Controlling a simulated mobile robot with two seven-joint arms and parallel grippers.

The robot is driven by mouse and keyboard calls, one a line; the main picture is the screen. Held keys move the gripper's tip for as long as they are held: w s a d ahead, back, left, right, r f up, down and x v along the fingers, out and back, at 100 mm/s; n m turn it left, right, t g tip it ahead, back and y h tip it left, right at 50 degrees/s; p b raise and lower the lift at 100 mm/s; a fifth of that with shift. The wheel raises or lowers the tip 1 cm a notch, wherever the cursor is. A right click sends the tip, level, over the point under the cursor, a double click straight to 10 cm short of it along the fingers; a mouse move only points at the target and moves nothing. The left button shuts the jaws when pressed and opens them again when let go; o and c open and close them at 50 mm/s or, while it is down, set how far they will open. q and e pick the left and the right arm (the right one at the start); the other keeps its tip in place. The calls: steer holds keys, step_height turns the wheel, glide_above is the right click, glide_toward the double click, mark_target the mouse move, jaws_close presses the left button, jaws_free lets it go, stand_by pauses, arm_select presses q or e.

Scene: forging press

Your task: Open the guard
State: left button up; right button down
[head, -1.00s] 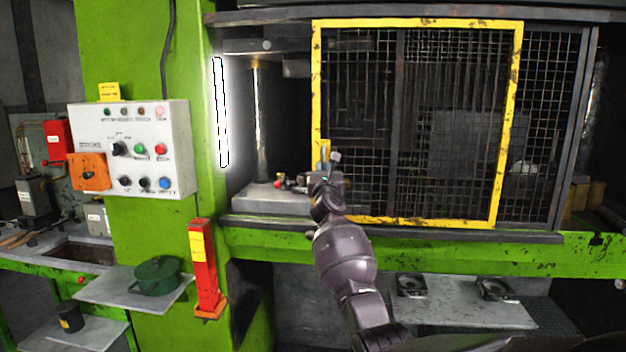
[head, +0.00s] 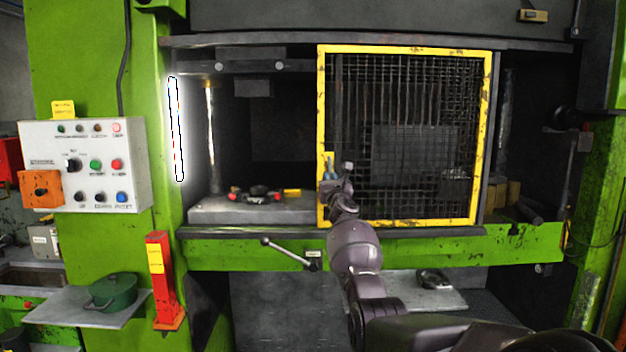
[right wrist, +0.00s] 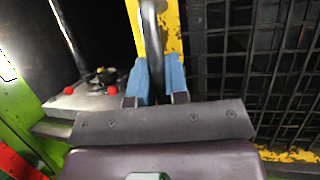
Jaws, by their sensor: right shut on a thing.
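The guard is a yellow-framed dark mesh panel (head: 405,50) over the right part of the press opening in the head view. Its yellow left upright also shows in the right wrist view (right wrist: 172,35). A grey bar handle (right wrist: 150,25) stands on that upright. My right gripper (head: 328,168) is at the lower left edge of the guard, shut on the handle; its blue fingers (right wrist: 157,78) sit on either side of the bar in the right wrist view. The part of the handle between the fingers is partly hidden. My left gripper is not in view.
Left of the guard the opening is uncovered, showing a grey press bed (head: 240,210) with a dark fitting with red ends (head: 258,193). A control panel (head: 85,165), a red post (head: 162,280) and a lever (head: 290,252) stand left of my right arm. A green pot (head: 112,292) sits on a shelf.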

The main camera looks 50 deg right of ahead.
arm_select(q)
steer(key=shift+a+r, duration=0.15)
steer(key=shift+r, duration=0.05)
arm_select(e)
steer(key=shift+s+d, duration=0.75)
steer(key=shift+s, duration=0.15)
steer(key=c, duration=1.1)
jaws_free()
steer(key=shift+c, duration=0.2)
arm_select(q)
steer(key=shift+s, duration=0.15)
steer(key=shift+p, duration=0.3)
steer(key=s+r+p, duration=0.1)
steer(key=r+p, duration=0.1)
steer(key=p, duration=0.2)
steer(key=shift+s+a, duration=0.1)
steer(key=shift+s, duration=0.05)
arm_select(e)
steer(key=v, duration=1)
steer(key=shift+s+a+f, duration=0.2)
steer(key=shift+s+a, duration=0.05)
steer(key=shift+s, duration=0.05)
